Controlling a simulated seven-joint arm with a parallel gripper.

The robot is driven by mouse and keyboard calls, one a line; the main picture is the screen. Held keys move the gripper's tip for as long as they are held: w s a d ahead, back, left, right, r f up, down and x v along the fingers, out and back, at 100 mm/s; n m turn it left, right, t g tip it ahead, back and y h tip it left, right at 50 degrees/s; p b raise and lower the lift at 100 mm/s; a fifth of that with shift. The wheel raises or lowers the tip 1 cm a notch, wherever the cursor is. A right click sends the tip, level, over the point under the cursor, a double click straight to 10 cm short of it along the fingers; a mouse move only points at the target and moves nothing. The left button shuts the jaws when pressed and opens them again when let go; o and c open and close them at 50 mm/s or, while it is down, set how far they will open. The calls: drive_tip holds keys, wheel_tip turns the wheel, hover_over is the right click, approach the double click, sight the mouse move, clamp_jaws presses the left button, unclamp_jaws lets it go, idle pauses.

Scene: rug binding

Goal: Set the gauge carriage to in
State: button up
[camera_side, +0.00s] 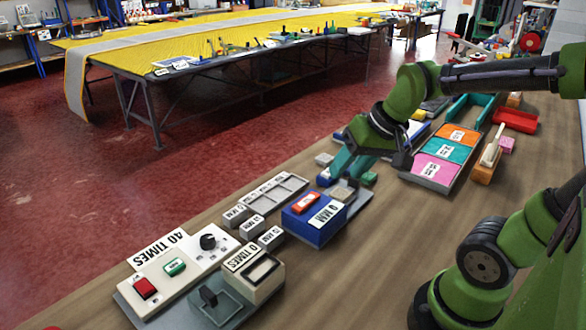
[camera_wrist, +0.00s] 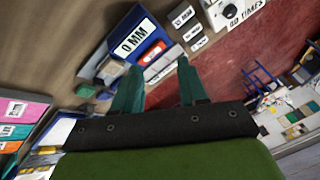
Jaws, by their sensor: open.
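The gauge is a blue block (camera_side: 309,229) with a white "0 MM" label and a red piece on top. In the wrist view the blue block (camera_wrist: 151,47) lies just beyond my fingertips. A grey part (camera_side: 345,194) adjoins it on the right in the side view; I cannot tell for sure whether this is the carriage. No "in" marking is readable. My gripper (camera_side: 341,172), with teal fingers, is above the bench behind the grey part. In the wrist view my gripper (camera_wrist: 157,70) is open, with nothing seen held between the fingers.
A grey tray (camera_side: 276,194) and small labelled grey blocks (camera_side: 252,226) lie left of the gauge. A control panel (camera_side: 175,268) labelled "40 TIMES" and a counter box (camera_side: 254,272) stand nearer. A tray of coloured cards (camera_side: 429,171) lies to the right. The bench front is clear.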

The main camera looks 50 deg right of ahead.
drive_tip(key=shift+n+t+y, duration=0.3)
drive_tip(key=shift+n+t, duration=0.3)
drive_tip(key=shift+n, duration=0.1)
drive_tip(key=s+a, duration=0.1)
drive_tip(key=a, duration=0.1)
drive_tip(key=s+a+r, duration=0.1)
drive_tip(key=s+a, duration=0.1)
drive_tip(key=shift+s+r, duration=0.1)
drive_tip(key=shift+r, duration=0.05)
drive_tip(key=shift+d, duration=0.1)
drive_tip(key=w+d+f+n+g+h, duration=0.1)
drive_tip(key=w+d+n+g, duration=0.1)
drive_tip(key=w+d, duration=0.5)
drive_tip(key=w+d+f+n+g, duration=0.1)
drive_tip(key=w+d+f+g, duration=0.15)
drive_tip(key=d, duration=0.85)
drive_tip(key=w+d+f+n+g+h, duration=0.15)
drive_tip(key=w+d, duration=0.25)
drive_tip(key=d, duration=0.6)
drive_tip(key=shift+g+y, duration=0.4)
drive_tip(key=shift+y, duration=0.05)
drive_tip(key=f, duration=1.5)
drive_tip(key=shift+w+a+f, duration=0.2)
drive_tip(key=shift+a+f, duration=0.05)
